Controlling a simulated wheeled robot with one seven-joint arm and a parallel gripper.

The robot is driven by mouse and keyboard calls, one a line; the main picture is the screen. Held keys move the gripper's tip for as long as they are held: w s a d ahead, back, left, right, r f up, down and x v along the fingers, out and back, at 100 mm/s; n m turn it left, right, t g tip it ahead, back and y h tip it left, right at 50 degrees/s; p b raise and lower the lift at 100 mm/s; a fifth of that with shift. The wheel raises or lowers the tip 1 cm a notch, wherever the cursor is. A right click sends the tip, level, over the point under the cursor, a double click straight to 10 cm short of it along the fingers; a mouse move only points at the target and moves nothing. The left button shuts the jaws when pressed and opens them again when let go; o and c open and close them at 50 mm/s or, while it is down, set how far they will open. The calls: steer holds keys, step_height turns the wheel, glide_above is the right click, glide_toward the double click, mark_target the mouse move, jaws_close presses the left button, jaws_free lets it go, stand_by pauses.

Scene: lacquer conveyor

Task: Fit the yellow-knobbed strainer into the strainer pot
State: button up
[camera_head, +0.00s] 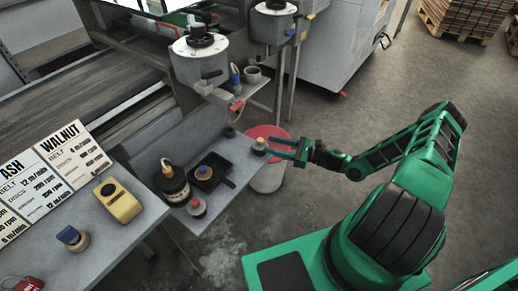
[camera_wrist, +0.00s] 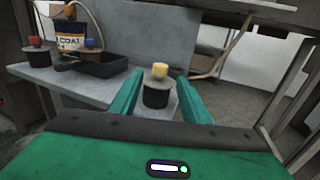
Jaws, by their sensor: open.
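The yellow-knobbed strainer (camera_head: 259,150) is a dark, short cylinder with a pale rim and a yellow knob. It stands upright near the right edge of the grey shelf. In the wrist view the strainer (camera_wrist: 156,93) shows between the two green fingers, with gaps visible on both sides. My gripper (camera_head: 272,147) is open and empty, its fingers pointing at the strainer from the right; it also shows in the wrist view (camera_wrist: 160,76). An open grey pot (camera_head: 253,75) sits on the machine ledge; I cannot tell for sure whether it is the strainer pot.
A red-knobbed piece (camera_head: 197,209) and a dark labelled can (camera_head: 172,186) stand nearby. A small black piece (camera_head: 229,132) is behind the strainer. Floor to the right is open.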

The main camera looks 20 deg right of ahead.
mark_target(263, 143)
steer(key=shift+x, duration=2.95)
steer(key=shift+s, duration=0.1)
jaws_close()
